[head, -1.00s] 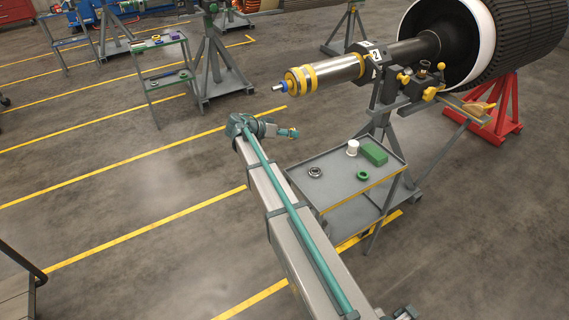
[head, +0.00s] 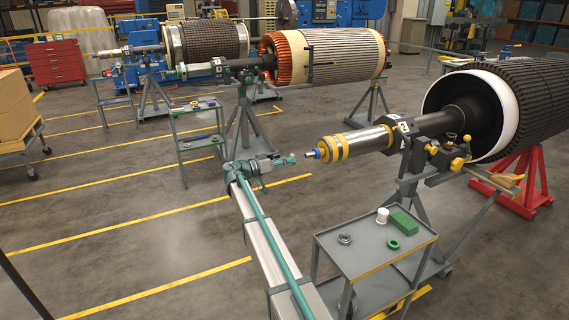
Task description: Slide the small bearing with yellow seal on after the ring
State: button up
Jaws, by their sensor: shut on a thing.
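The near rotor's shaft (head: 366,140) points left, with a bright sleeve, yellow bands (head: 334,148) and a thin blue-ringed end (head: 316,154). My gripper (head: 290,159) is level with that end, just to its left, with a small gap seen between them. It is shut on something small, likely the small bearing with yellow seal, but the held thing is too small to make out. No yellow-sealed bearing shows on the grey cart. I cannot tell which band or collar on the shaft is the ring.
The grey cart (head: 340,261) holds a dark ring-shaped part (head: 345,239), a green ring (head: 393,244), a white cup (head: 382,215) and a green box (head: 403,222). A grey stand (head: 419,190) supports the shaft. Open floor lies to the left.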

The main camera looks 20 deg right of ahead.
aim_at(306, 156)
jog(key=shift+w+d+r+p, duration=0.15)
jog(key=shift+d+p, duration=0.65)
jog(key=shift+d, duration=1.1)
jog(key=shift+w+d+f+b, duration=0.1)
jog(key=shift+d+b, duration=0.35)
jog(key=shift+b, duration=0.2)
jog(key=shift+w+d+f+b, duration=0.1)
jog(key=shift+d+b, duration=0.35)
jog(key=shift+b, duration=0.2)
jog(key=shift+d, duration=0.3)
jog(key=shift+d+b, duration=0.3)
jog(key=shift+d, duration=0.05)
jog(key=shift+w+d+b, duration=0.1)
jog(key=shift+d+b, duration=0.25)
jog(key=shift+d, duration=0.65)
jog(key=shift+d+b, duration=0.35)
jog(key=shift+b, duration=0.3)
jog(key=o, duration=1.5)
